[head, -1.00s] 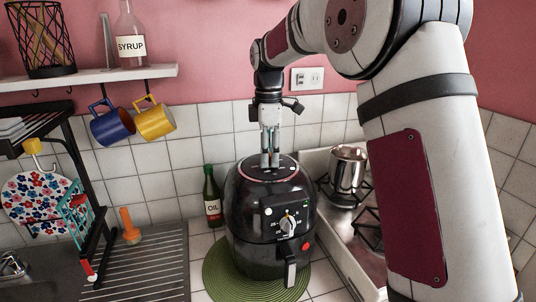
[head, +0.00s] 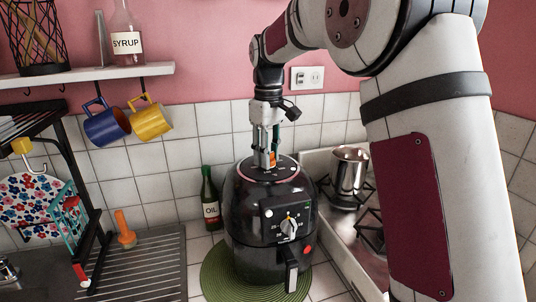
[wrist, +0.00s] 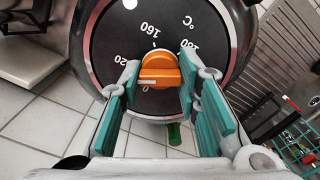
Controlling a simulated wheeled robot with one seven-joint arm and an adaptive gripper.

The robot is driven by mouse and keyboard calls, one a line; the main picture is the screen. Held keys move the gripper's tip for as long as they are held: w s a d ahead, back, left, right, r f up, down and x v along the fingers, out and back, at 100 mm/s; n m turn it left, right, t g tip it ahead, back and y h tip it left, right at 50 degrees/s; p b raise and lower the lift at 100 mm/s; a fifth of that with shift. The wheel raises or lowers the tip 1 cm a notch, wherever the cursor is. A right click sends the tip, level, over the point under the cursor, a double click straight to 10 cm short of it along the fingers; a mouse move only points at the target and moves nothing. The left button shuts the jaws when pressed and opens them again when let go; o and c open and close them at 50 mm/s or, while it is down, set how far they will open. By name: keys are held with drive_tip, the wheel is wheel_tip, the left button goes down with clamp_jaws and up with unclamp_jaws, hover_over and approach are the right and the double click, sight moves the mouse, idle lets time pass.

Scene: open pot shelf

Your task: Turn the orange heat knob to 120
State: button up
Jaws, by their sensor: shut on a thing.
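The orange heat knob (wrist: 160,70) sits on the dark round top of the black air fryer (head: 245,215). In the wrist view its dial shows 160 above the knob, 180 to the right, and a partly cut-off number ending in 20 to the left. My gripper (wrist: 160,77) has its teal-padded fingers on both sides of the knob and is shut on it. In the head view my gripper (head: 266,160) points down at the fryer top, and a bit of orange shows by the fingers. The knob's pointer is hard to make out.
A white-handled front dial (head: 289,227) and a drawer handle (head: 291,270) are on the fryer's front. The fryer stands on a green mat (head: 215,283). An oil bottle (head: 210,200) is left of it, and a steel pot (head: 348,170) on the stove right. Mugs hang at upper left.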

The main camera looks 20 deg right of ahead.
drive_tip(key=shift+m, duration=0.6)
drive_tip(key=o, duration=1.2)
wheel_tip(320, 180, up, 12)
